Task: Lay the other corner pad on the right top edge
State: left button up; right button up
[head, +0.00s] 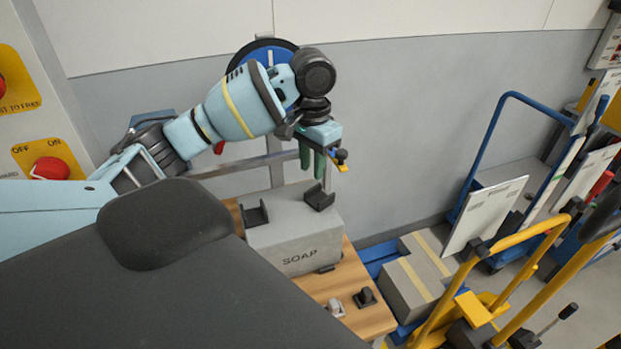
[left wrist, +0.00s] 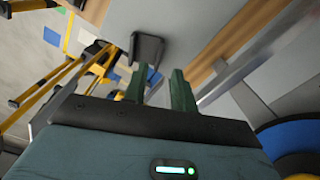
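A grey box marked SOAP (head: 295,235) stands on a wooden top (head: 337,285). A dark corner pad (head: 320,198) sits on the box's right top edge; it also shows in the left wrist view (left wrist: 148,48). Another dark corner pad (head: 255,214) sits at the box's left top edge. My left gripper (head: 313,176) points down just above the right pad. Its green fingers are apart, with nothing held between them; in the left wrist view the fingertips (left wrist: 160,74) stand short of the pad. My right gripper is not in view.
Two small metal and black fittings (head: 365,297) lie on the wood in front of the box. A metal rail (head: 235,166) runs behind the box. Taped cartons (head: 412,285) and a yellow-handled truck (head: 515,240) stand to the right. A grey wall is behind.

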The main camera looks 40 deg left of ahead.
aim_at(312, 188)
pick_arm(q)
notch_tip(312, 188, up, 7)
jog(key=shift+f, duration=0.15)
jog(key=shift+f, duration=0.15)
dwell(0.5)
